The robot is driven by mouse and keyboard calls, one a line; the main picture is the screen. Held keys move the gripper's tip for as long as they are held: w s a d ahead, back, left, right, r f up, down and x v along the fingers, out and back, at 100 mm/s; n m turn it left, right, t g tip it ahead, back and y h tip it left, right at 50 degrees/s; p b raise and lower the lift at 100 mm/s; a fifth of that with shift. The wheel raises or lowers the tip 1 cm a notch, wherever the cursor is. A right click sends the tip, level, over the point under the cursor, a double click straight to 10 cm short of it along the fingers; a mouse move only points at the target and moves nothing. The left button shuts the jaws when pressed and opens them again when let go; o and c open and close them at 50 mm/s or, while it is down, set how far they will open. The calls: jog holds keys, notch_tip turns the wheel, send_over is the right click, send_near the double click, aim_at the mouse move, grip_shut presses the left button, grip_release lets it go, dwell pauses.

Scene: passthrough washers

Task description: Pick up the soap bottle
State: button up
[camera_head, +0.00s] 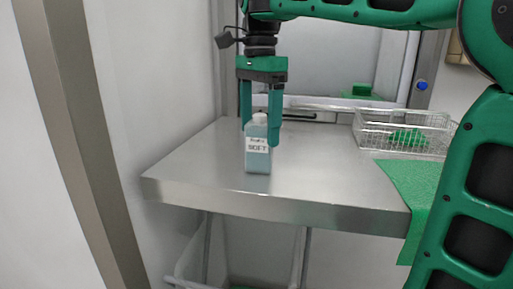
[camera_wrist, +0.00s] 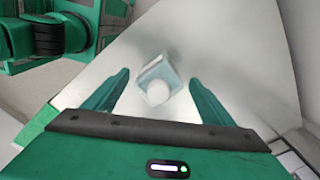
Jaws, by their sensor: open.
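The soap bottle (camera_head: 258,155) is light blue with a white cap and a white label reading "SOFT". The bottle's back side is hidden.
A wire basket (camera_head: 375,140) with a green item (camera_head: 407,137) in it stands at the right back of the table. A green cloth (camera_head: 412,180) hangs over the right edge. A wall (camera_head: 150,80) rises at left. The table around the bottle is clear.

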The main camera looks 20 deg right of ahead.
jog(key=shift+f, duration=1.3)
jog(key=c, duration=1.4)
jog(key=shift+r, duration=0.25)
jog(key=shift+r, duration=1.8)
jog(key=shift+s+a+r, duration=0.1)
jog(key=shift+s+r, duration=0.05)
jog(key=shift+r, duration=0.15)
jog(key=s+a+r, duration=0.4)
jog(key=s+a, duration=0.1)
jog(key=s+a+r, duration=0.2)
jog(key=s+a, duration=0.1)
jog(key=shift+r, duration=0.25)
